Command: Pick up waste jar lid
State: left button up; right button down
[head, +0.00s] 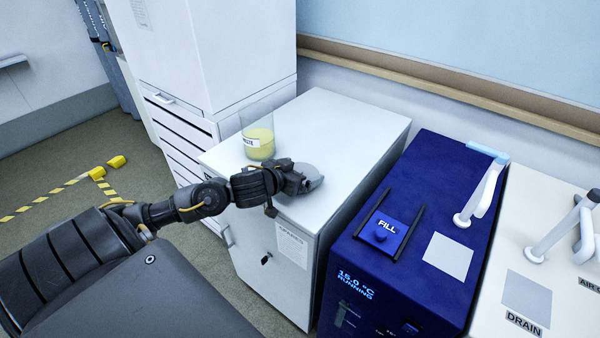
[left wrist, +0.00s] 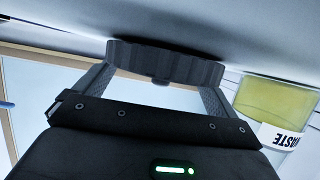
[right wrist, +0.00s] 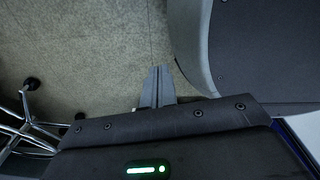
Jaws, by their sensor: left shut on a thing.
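The waste jar lid (left wrist: 165,60) is a dark grey disc with a ridged rim. My left gripper (head: 304,178) is shut on it, one finger on each side of the rim in the left wrist view. The lid is at the white cabinet's top; I cannot tell whether it still touches the surface. The waste jar (head: 258,138) is clear, open-topped and holds yellow liquid. It stands upright just behind the left gripper; its "WASTE" label (left wrist: 284,137) shows upside down in the left wrist view. My right gripper (right wrist: 156,86) is shut and empty over the floor.
The white cabinet (head: 345,125) has free room on its top right of the jar. A blue chiller (head: 400,270) marked "FILL" stands to its right, with a white "DRAIN" unit (head: 545,250) beyond. A tall white cabinet (head: 225,50) rises behind left.

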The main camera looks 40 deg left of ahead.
pick_arm(q)
jog(key=r, duration=0.1)
jog(key=r+p, duration=0.1)
jog(key=r, duration=0.1)
jog(key=shift+s+d+r, duration=0.15)
jog(key=shift+s+r, duration=0.15)
jog(key=shift+r, duration=0.1)
jog(key=s+d+r+p, duration=0.5)
jog(key=s+r+p, duration=0.3)
jog(key=s+p, duration=0.4)
jog(key=shift+s+r+p, duration=0.15)
jog(key=shift+r+p, duration=0.25)
jog(key=shift+p, duration=0.6)
pick_arm(e)
notch_tip(320, 180, up, 15)
jog(key=a, duration=0.1)
pick_arm(q)
jog(key=shift+d, duration=0.15)
pick_arm(e)
jog(key=shift+s+a, duration=0.1)
